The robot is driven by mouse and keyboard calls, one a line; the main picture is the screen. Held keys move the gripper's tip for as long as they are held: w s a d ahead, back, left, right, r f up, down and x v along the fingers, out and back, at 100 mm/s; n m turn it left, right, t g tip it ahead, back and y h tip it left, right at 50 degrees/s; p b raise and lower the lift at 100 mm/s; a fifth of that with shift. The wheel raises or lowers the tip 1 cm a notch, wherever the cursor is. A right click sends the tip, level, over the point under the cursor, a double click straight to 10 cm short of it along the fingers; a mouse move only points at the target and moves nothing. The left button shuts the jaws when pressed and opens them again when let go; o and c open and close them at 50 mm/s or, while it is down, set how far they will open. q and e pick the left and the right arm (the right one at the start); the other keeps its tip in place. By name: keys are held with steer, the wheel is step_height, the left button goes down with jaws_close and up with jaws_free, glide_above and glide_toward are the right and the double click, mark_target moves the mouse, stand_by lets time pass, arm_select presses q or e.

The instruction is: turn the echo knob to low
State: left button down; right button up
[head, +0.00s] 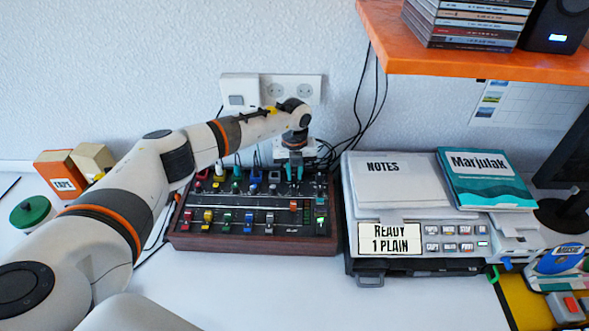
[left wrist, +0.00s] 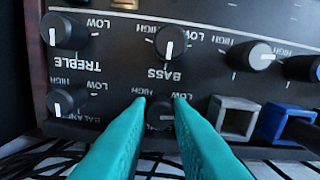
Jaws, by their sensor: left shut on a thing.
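The mixer (head: 250,243) is a black panel in a dark wooden frame on the white table, with knobs, coloured sliders and buttons. My left gripper (head: 293,172) reaches down to its back right part. In the left wrist view its teal fingers (left wrist: 162,112) are shut on a small dark knob (left wrist: 161,116), with LOW and HIGH marks beside it. The fingers cover most of this knob's name and its pointer, so I cannot read its setting. Beside it are the TREBLE knob (left wrist: 65,30), the BASS knob (left wrist: 171,42) and the balance knob (left wrist: 66,102). My right gripper is out of view.
A grey machine (head: 430,238) with a notes pad (head: 395,185) and a teal book (head: 485,180) stands close to the mixer's right. An orange shelf (head: 470,62) overhangs the back right. Cables and sockets are behind the mixer. The table in front is clear.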

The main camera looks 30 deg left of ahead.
mark_target(294, 174)
arm_select(q)
steer(key=shift+w+n, duration=0.1)
steer(key=shift+n, duration=0.2)
steer(key=c, duration=1.3)
jaws_free()
steer(key=shift+r, duration=0.1)
step_height(294, 174, up, 12)
steer(key=shift+f+b, duration=0.1)
steer(key=shift+b, duration=0.65)
